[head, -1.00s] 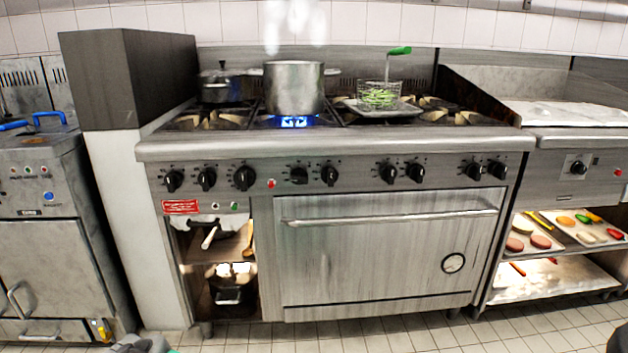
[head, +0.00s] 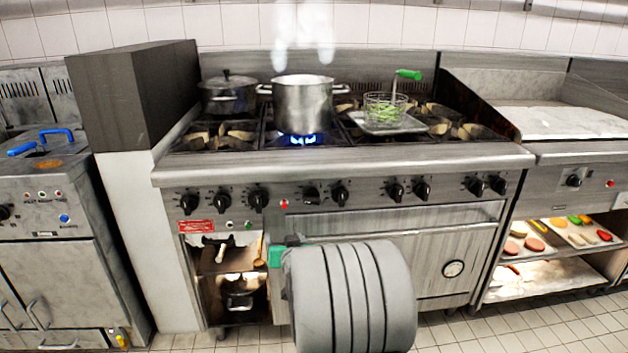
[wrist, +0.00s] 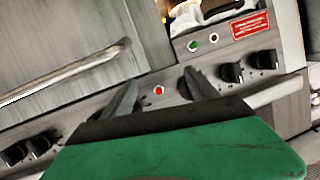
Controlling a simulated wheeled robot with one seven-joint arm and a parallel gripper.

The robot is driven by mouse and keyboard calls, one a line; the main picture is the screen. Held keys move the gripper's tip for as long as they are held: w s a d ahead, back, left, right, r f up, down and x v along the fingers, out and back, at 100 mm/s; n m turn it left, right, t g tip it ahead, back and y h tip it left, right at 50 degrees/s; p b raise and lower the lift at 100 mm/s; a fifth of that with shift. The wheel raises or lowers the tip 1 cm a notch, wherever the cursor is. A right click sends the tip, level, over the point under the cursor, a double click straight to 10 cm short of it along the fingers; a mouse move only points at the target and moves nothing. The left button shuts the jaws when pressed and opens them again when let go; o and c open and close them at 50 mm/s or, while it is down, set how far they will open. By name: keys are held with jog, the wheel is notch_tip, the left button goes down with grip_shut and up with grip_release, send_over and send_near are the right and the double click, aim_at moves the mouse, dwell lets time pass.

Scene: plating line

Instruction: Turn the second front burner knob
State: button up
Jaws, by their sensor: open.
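Black knobs run in a row along the stove's front panel (head: 365,194). The second knob from the left (head: 222,201) sits above the red label; it also shows in the wrist view (wrist: 232,72), right of my fingers. The third knob from the left (head: 258,200) is partly hidden behind my right finger in the wrist view (wrist: 186,90). The fourth knob (head: 311,195) sits right of a red light (head: 284,203). My gripper (wrist: 158,80) is open and empty, its fingers either side of the red light in the wrist view. In the head view my arm mostly hides it, below the panel.
The oven handle (wrist: 70,75) juts out near my left finger. A steaming pot (head: 303,108) stands over a lit blue flame. A lidded pot (head: 228,95) and a tray with a green-handled basket (head: 385,108) are on the stove. A fryer stands at left.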

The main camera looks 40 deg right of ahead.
aim_at(312, 204)
jog(key=s+d+r+m+t+h+p, duration=0.15)
jog(key=d+r+h, duration=0.3)
jog(key=d, duration=0.45)
jog(key=shift+m+y, duration=0.35)
jog(key=x, duration=0.2)
jog(key=b+x, duration=0.1)
jog(key=x, duration=0.3)
jog(key=shift+w+d+r, duration=0.15)
jog(key=shift+d+r, duration=0.15)
jog(key=shift+d, duration=0.2)
jog(key=shift+c, duration=0.2)
jog(key=c, duration=1.3)
